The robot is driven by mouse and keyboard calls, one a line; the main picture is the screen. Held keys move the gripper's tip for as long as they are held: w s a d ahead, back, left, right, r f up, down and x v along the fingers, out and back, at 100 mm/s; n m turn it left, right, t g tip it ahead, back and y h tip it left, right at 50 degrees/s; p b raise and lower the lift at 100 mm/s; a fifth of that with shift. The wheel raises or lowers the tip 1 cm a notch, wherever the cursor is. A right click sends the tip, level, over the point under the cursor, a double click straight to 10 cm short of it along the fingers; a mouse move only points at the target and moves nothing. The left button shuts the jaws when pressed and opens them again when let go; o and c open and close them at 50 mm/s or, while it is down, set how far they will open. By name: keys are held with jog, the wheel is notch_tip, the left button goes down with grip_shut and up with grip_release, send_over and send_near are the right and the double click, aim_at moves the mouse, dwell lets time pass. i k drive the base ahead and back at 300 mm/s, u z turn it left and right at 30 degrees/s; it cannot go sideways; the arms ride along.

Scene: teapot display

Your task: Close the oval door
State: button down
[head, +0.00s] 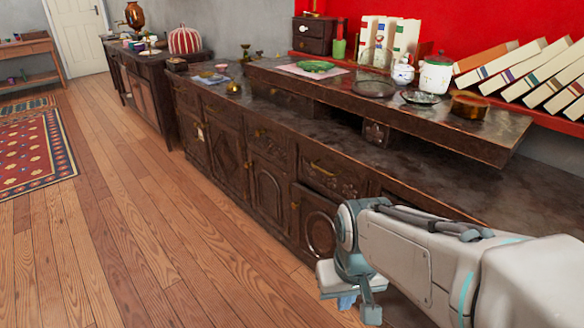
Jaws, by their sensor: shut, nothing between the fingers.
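The dark wooden cabinet (232,172) runs along the right wall. A door with an oval carved panel (316,232) is low in its front, just left of my arm. Its right side is hidden behind my arm, and I cannot tell whether it stands ajar or flush. My gripper (347,302) is low in front of the cabinet, below and right of the oval door's visible part. It points down, is shut and holds nothing. I cannot tell whether it touches the door.
A raised shelf (420,118) on the cabinet carries a green-lidded jar (436,76), a glass plate (373,88) and a copper pot (469,105). Books (530,75) lean behind it. The wooden floor (150,240) left of the cabinet is clear, with a patterned rug (38,150) farther left.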

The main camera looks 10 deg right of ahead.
aim_at(314, 236)
jog(key=u, duration=0.35)
jog(key=i, duration=0.85)
jog(key=u, duration=0.65)
